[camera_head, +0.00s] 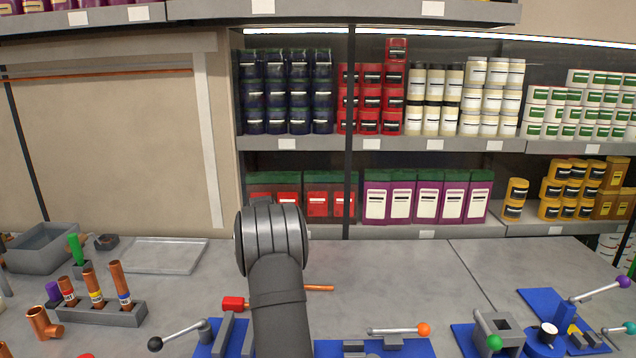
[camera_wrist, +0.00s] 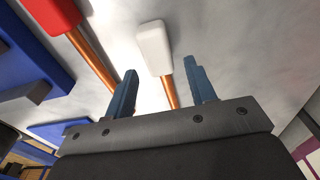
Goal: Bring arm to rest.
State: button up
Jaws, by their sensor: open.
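My gripper (camera_wrist: 160,67) shows in the wrist view with its two blue-grey fingers spread wide apart. A white block on a copper rod (camera_wrist: 153,47) lies on the grey surface beyond the fingers and appears between them; neither finger visibly holds it. A red block (camera_wrist: 52,12) with a copper rod lies to the left of the fingers. In the head view my dark arm (camera_head: 277,300) rises at the bottom centre, and it hides my gripper. A red block (camera_head: 233,304) and a copper rod (camera_head: 318,288) show on either side of the arm there.
Blue fixtures with levers (camera_head: 373,347) stand along the front of the grey worktop (camera_head: 400,270). A grey rack (camera_head: 100,313) holds copper tubes at the left, near a grey bin (camera_head: 42,250) and flat tray (camera_head: 165,257). Shelves of cans stand behind. The worktop's right-centre is clear.

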notch_tip(320, 180, down, 4)
jog(key=shift+d+r, duration=0.1)
jog(key=shift+r, duration=2.15)
